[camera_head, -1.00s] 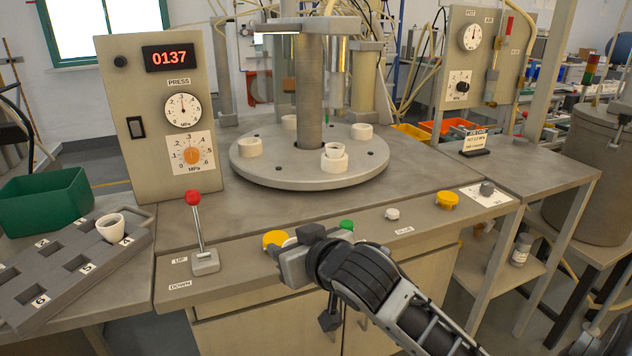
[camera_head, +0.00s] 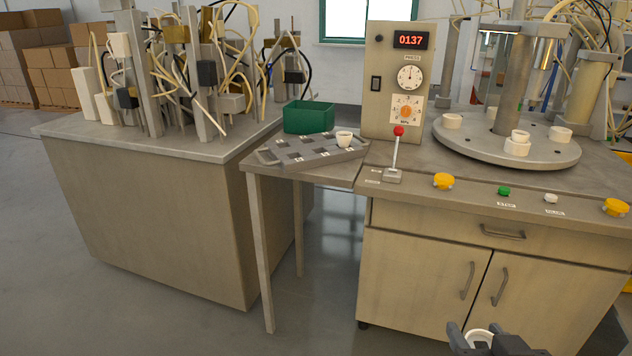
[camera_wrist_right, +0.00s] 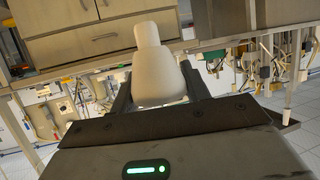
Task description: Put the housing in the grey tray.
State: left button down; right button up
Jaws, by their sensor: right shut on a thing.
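A white housing (camera_wrist_right: 155,70) is gripped between the fingers of my right gripper (camera_wrist_right: 160,92) in the right wrist view. In the head view my right gripper (camera_head: 480,345) is at the bottom right edge, in front of the cabinet, with the rim of the housing (camera_head: 479,337) showing in it. The grey tray (camera_head: 285,158) has numbered square pockets and lies on the small side table at the left of the press. One white cup-shaped housing (camera_head: 344,138) stands in a pocket at its right end. My left gripper is not in view.
A green bin (camera_head: 309,117) stands behind the tray. A red-knobbed lever (camera_head: 396,150) rises right of the tray. The round turntable (camera_head: 470,142) carries several white parts. A cabinet (camera_head: 440,265) fills the space below the bench. Floor left of it is clear.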

aim_at(320, 157)
jog(key=u, duration=0.95)
jog(key=i, duration=1.2)
jog(key=z, duration=0.25)
